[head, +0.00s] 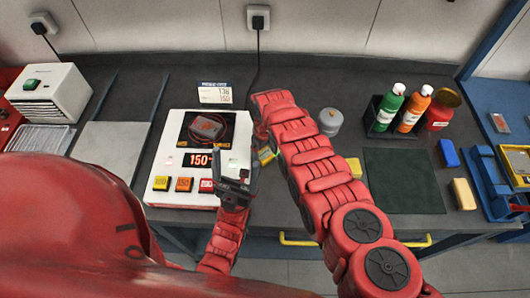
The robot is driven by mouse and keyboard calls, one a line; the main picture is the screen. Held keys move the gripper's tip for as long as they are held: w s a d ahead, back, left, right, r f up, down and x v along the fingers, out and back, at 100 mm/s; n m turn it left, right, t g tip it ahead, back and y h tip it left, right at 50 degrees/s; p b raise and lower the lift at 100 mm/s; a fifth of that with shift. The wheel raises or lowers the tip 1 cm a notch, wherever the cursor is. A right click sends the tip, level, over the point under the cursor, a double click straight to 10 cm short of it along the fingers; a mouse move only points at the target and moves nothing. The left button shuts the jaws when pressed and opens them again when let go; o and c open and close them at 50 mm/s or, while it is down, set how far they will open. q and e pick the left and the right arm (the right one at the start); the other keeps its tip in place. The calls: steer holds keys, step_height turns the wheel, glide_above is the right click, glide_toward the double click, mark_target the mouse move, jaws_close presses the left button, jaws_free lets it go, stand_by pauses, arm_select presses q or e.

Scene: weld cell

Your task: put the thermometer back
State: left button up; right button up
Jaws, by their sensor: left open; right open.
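I cannot pick out the thermometer for certain. A small yellow and grey object (266,155) lies beside my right arm, partly hidden by it, and may be the thermometer. My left gripper (236,176) is open, over the right front part of the white heater unit (172,156). My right arm reaches far across the bench, and its gripper (261,130) is open near the unit's right edge, largely hidden behind the arm. The unit has a dark top plate with a grey part on it, a display reading 150, and yellow, orange and red buttons along its front.
A grey canister (330,121) stands right of my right arm. A black caddy (379,124) holds green and orange bottles, with a red jar (440,112) beside it. A dark green mat (403,180) is bare. Blue trays stand far right. A white box (50,92) stands at left.

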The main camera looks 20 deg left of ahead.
mark_target(265, 154)
step_height(265, 154, up, 3)
steer(key=shift+w+r+p, duration=0.1)
steer(key=shift+r+p, duration=0.1)
steer(key=shift+p, duration=0.6)
steer(key=shift+r+b, duration=0.3)
step_height(265, 154, up, 8)
steer(key=b, duration=0.2)
steer(key=shift+b, duration=0.4)
